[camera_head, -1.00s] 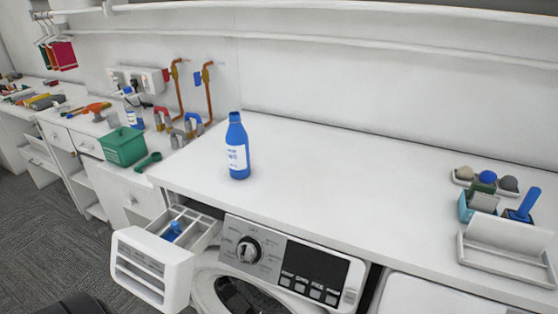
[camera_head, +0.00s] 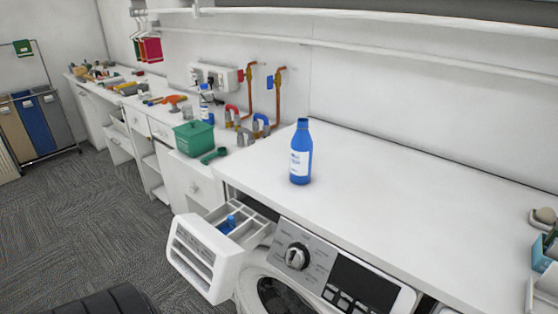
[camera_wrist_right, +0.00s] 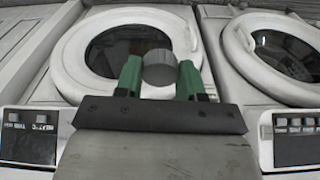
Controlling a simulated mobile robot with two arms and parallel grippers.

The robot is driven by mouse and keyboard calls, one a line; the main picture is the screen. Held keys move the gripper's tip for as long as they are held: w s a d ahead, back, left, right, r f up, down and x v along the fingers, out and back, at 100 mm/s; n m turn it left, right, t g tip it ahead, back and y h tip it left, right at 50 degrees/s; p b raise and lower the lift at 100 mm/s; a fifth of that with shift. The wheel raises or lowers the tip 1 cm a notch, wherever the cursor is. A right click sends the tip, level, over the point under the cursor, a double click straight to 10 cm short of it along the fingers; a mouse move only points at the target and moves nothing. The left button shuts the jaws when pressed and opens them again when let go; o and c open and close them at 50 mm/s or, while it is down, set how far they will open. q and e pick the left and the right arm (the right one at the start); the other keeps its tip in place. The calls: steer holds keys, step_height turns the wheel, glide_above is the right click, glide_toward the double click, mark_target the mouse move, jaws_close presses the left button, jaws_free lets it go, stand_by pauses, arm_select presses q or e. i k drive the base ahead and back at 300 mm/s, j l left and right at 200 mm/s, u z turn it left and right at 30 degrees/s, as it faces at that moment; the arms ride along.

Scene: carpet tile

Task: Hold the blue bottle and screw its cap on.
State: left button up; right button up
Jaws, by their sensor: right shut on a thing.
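The blue bottle (camera_head: 301,158) with a white label stands upright on the white counter, near its front edge, in the head view. Its top is blue and narrow, and I see no separate cap on it, though it is small. In the right wrist view my right gripper (camera_wrist_right: 160,75) has green finger pads shut on a small grey, round, cap-like piece (camera_wrist_right: 160,68). The gripper is in front of the washing machines, and the bottle is out of that view. My left gripper is in no view.
An open detergent drawer (camera_head: 205,258) with a blue piece (camera_head: 228,224) juts out below the bottle. A green basket (camera_head: 194,137), a green scoop (camera_head: 214,155) and pipes (camera_head: 278,95) are to the left. The counter (camera_head: 420,190) right of the bottle is clear.

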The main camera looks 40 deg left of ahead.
mark_target(302, 144)
steer(key=u, duration=1.6)
